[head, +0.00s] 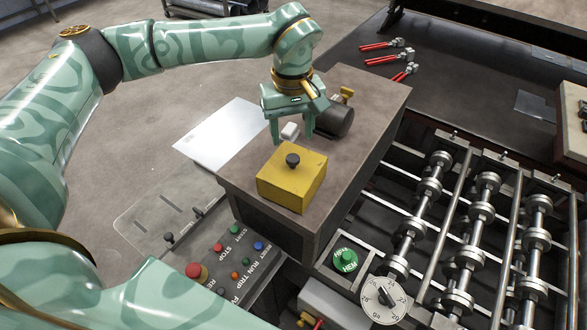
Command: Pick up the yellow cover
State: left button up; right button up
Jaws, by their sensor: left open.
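The yellow cover (291,183) is a box-shaped piece with a black knob (292,160) on top. It sits on the flat top of a dark brown housing (365,105). My left gripper (291,138) is open above and behind the cover's knob, with its fingers pointing down. It looks apart from the cover. A small white block (290,131) shows between the fingers. My right gripper is not in view.
A dark motor with brass fittings (336,118) stands close to my left gripper. Rows of steel rollers (463,275) lie to the right. A control panel with coloured buttons (232,262) is at front left. Red-handled tools (388,58) lie on the back table.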

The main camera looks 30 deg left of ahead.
aim_at(293, 158)
pick_arm(q)
jog(key=shift+f, duration=0.9)
jog(key=shift+f+p, duration=0.3)
jog(key=shift+f, duration=0.05)
notch_tip(293, 158, down, 4)
jog(key=shift+r+p, duration=0.1)
jog(key=shift+p, duration=0.6)
jog(key=shift+f, duration=0.4)
grip_shut()
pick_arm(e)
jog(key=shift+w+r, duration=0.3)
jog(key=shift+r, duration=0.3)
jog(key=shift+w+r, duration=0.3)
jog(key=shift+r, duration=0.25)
